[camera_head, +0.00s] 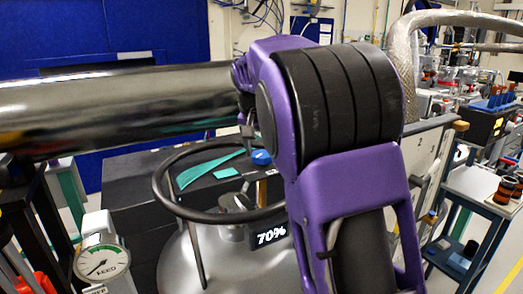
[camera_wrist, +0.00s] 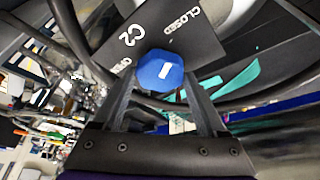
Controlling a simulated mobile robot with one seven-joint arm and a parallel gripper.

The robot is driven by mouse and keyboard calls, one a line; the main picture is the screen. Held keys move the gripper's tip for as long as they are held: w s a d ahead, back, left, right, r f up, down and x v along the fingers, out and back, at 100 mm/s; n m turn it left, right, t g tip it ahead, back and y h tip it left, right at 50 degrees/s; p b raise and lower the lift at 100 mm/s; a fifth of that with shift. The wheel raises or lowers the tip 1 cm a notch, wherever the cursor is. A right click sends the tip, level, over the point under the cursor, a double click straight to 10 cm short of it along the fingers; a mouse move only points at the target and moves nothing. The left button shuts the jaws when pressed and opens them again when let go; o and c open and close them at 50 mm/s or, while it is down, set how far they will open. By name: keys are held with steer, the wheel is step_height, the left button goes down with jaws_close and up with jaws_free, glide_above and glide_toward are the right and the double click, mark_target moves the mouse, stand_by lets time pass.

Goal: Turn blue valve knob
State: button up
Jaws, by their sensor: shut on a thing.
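The blue valve knob (camera_wrist: 160,70) is near the upper middle of the wrist view, with a short white mark slanting up to the right. It sits in front of a dark plate (camera_wrist: 118,45) lettered "C2", "CLOSED" and a partly covered "OPEN". My gripper (camera_wrist: 160,82) has a finger on each side of the knob and is shut on it. In the head view the knob (camera_head: 261,157) shows as a small blue piece beside my purple arm, which hides most of the gripper and plate.
A metal tank (camera_head: 225,262) with a dark ring handle (camera_head: 165,200) and a "70%" display (camera_head: 271,236) stands below. A dial gauge (camera_head: 102,262) is at lower left. A wide metal pipe (camera_head: 110,105) crosses the left. A cart (camera_head: 478,190) stands at right.

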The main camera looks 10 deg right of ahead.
steer(key=c, duration=0.3)
steer(key=n+y, duration=0.1)
steer(key=n, duration=0.1)
steer(key=n+y, duration=0.1)
steer(key=n, duration=0.2)
steer(key=shift+d+n+t, duration=0.2)
steer(key=shift+n+t, duration=0.1)
steer(key=n+y, duration=0.2)
steer(key=n, duration=0.3)
steer(key=shift+d, duration=0.15)
steer(key=n+g+y, duration=0.1)
steer(key=n, duration=0.2)
steer(key=n+g+y, duration=0.1)
steer(key=n, duration=0.2)
steer(key=shift+w+n, duration=0.15)
steer(key=shift+n, duration=0.25)
steer(key=n+g, duration=0.1)
steer(key=n, duration=0.2)
steer(key=n+g, duration=0.1)
steer(key=n, duration=0.2)
steer(key=shift+w+d+g, duration=0.1)
steer(key=shift+w+g, duration=0.05)
steer(key=shift+g, duration=0.15)
